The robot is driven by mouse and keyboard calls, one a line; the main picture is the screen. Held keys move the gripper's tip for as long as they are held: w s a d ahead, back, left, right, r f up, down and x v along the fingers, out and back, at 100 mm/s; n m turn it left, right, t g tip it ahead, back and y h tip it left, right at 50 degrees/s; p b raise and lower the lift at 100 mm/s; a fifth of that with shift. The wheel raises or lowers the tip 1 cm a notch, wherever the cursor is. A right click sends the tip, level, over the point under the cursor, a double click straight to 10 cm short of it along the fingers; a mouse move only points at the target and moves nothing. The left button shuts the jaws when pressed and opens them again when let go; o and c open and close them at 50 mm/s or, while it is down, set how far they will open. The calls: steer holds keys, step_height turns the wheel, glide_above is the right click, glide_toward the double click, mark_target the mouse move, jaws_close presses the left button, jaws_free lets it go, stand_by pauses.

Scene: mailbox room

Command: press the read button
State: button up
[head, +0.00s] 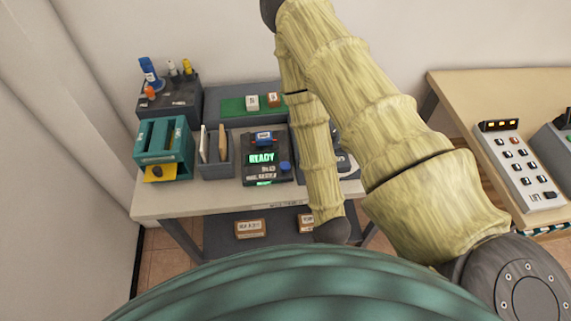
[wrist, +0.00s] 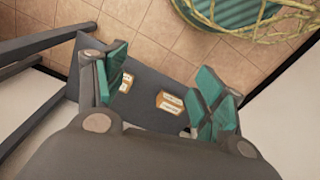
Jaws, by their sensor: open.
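A dark device (head: 266,170) with a green lit "READY" screen (head: 262,157) stands on the table. A round blue knob or button (head: 285,166) sits at its right side, and a small blue item (head: 263,138) sits on its top. Its small labels are too blurred to read, so I cannot tell which part is the read button. My gripper (wrist: 163,88) is open and empty in the wrist view, with teal finger pads apart. The device does not show in that view. In the head view my gripper is not clearly visible; my arm hangs to the right of the device.
On the table (head: 165,207) stand a teal box (head: 176,140), a grey holder (head: 216,160) with upright cards and a green tray (head: 232,107). Small boxes (head: 250,228) lie on the lower shelf. A button panel (head: 517,165) stands on the right table.

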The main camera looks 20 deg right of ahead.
jaws_close()
stand_by(1.3)
